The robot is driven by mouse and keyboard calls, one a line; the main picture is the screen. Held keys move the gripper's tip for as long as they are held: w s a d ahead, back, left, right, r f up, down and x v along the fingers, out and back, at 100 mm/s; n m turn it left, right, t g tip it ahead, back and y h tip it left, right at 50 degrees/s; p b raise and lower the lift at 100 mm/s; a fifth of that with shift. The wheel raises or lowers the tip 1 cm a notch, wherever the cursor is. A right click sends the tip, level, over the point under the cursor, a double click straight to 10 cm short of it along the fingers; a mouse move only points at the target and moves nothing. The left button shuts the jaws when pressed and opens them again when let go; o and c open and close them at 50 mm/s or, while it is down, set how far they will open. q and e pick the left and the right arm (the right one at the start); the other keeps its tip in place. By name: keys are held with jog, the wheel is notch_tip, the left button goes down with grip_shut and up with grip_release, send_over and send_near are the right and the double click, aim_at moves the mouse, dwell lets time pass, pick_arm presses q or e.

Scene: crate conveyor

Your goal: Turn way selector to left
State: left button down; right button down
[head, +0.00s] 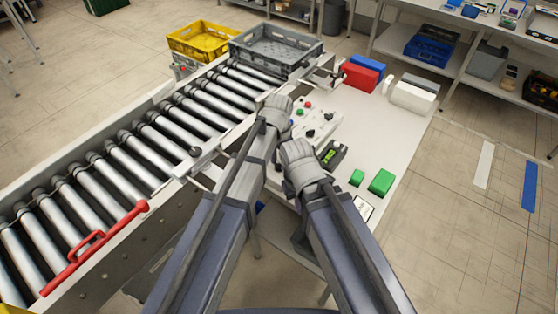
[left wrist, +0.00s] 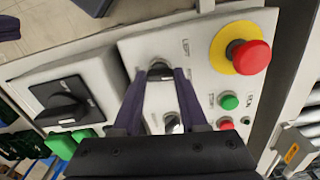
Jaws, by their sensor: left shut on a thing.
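The control panel (left wrist: 205,75) is a pale plate with knobs and buttons. It also shows in the head view (head: 318,122), partly behind my left gripper (head: 277,104). In the left wrist view, the two dark fingers of my left gripper (left wrist: 160,72) are closed on a dark selector knob (left wrist: 158,66) on this panel. Its exact pointer direction is hard to read. A second small knob (left wrist: 172,123) sits below it, between the fingers. My right gripper (head: 300,160) is over the white table, its fingers hidden by the wrist.
A red mushroom button (left wrist: 250,56) on a yellow base and a green button (left wrist: 229,101) are right of the fingers. A large black rotary switch (left wrist: 66,101) is left. The roller conveyor (head: 125,165) carries a grey crate (head: 276,62). Green blocks (head: 381,182) lie on the table.

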aim_at(279, 164)
pick_arm(q)
jog(key=n, duration=0.5)
jog(key=shift+n, duration=2.5)
jog(key=shift+c, duration=2.2)
grip_release()
jog(key=shift+r, duration=0.15)
notch_tip(279, 164, up, 8)
jog(key=p, duration=0.8)
jog(key=shift+f, duration=0.2)
